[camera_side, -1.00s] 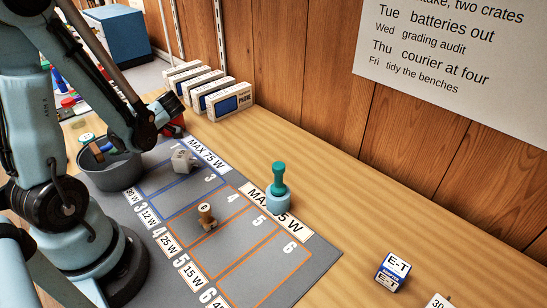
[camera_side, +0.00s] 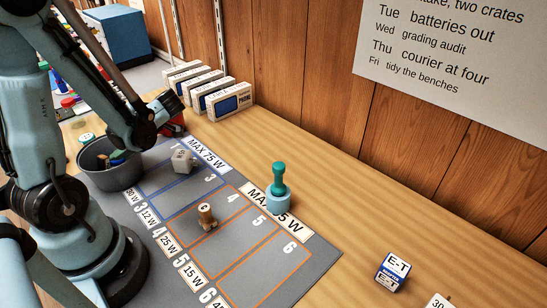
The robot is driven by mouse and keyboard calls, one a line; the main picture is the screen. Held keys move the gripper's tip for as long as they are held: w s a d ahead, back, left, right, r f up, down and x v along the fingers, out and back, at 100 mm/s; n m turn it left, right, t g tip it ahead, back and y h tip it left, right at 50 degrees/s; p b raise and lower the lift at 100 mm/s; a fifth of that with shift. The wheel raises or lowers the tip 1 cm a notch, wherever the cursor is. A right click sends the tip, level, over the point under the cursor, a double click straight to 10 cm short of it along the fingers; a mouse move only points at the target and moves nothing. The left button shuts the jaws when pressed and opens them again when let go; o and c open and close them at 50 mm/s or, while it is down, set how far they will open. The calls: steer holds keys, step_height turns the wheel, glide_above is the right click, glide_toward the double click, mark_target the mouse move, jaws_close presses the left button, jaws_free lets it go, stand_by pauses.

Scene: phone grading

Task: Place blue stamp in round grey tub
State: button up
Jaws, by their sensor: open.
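The round grey tub (camera_side: 93,178) stands left of the grey mat, partly behind my arm. Inside it I see a small brown piece and a dark blue and green piece (camera_side: 118,157). The blue piece may be the blue stamp, but its shape is too small and covered to tell. My forearm crosses in front of the tub's far side, and its dark wrist end is right of the tub. My gripper's fingers cannot be made out and seem hidden behind the arm.
A teal-handled stamp (camera_side: 279,178) stands on a pale blue round base at the mat's far edge. A wooden stamp (camera_side: 207,216) and a grey-white piece (camera_side: 182,160) are on the mat (camera_side: 318,268). Phone boxes (camera_side: 229,102) line the wall. An adapter box (camera_side: 393,271) is front right.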

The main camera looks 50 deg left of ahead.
step_height(320, 180, up, 7)
stand_by(0.5)
steer(key=shift+f, duration=0.15)
steer(key=w+d+m+t+h, duration=0.4)
steer(key=d+m, duration=0.7)
steer(key=m, duration=0.6)
steer(key=w+d+m+t+h, duration=0.5)
steer(key=w+d+m+t, duration=0.4)
steer(key=m, duration=0.8)
steer(key=w+d, duration=0.1)
steer(key=d, duration=0.2)
steer(key=shift+w+m+t, duration=0.15)
steer(key=shift+m+t, duration=0.15)
